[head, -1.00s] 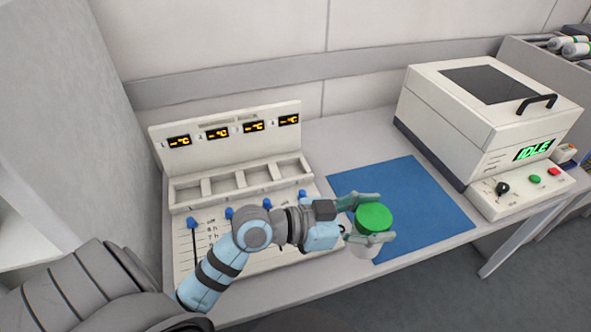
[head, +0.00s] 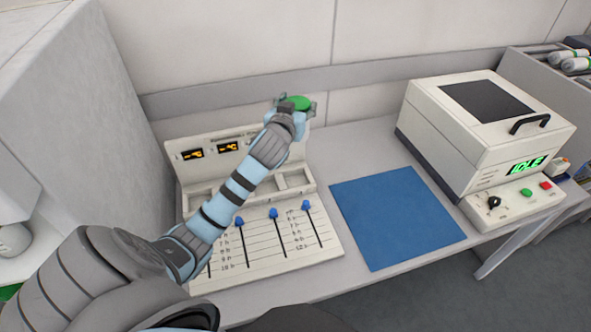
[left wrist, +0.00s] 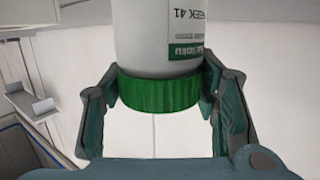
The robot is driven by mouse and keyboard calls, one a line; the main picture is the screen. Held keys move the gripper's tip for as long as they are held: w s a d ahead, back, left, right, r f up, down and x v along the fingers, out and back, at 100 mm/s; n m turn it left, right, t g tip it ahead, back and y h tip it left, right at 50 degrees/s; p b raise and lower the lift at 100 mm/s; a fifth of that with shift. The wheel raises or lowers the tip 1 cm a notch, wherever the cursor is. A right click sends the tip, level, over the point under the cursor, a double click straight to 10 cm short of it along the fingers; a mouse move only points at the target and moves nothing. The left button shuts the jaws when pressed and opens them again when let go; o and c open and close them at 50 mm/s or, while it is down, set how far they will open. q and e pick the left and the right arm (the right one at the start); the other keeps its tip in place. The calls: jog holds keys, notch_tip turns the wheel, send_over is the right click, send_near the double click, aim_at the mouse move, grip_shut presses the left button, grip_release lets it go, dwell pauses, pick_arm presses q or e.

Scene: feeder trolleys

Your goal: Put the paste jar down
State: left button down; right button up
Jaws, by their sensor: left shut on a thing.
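The paste jar (head: 295,102) shows its green lid in the head view, high over the far right end of the panel with compartments. In the left wrist view its white body (left wrist: 152,38) carries a label reading "WEEK 41", and its ribbed green lid (left wrist: 158,93) sits between the fingers. My left gripper (head: 292,108) is shut on the jar, with one finger on each side, as the left wrist view (left wrist: 158,82) shows. The panel (head: 330,252) has a back board with lit displays, a row of compartments and blue sliders. My arm hides part of it. My right gripper is not in view.
A blue mat (head: 397,217) lies bare on the bench right of the panel. A white machine (head: 437,135) reading "IDLE" stands farther right. A rack with white tubes (head: 570,58) is at the far right. A shelf unit at left holds a white jar (head: 12,240).

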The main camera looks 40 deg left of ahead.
pick_arm(q)
notch_tip(320, 180, down, 20)
jog(key=b, duration=0.6)
jog(key=shift+a, duration=0.1)
jog(key=shift+r, duration=0.15)
jog(key=c, duration=0.6)
grip_release()
jog(key=p+v, duration=0.1)
jog(key=v, duration=1.1)
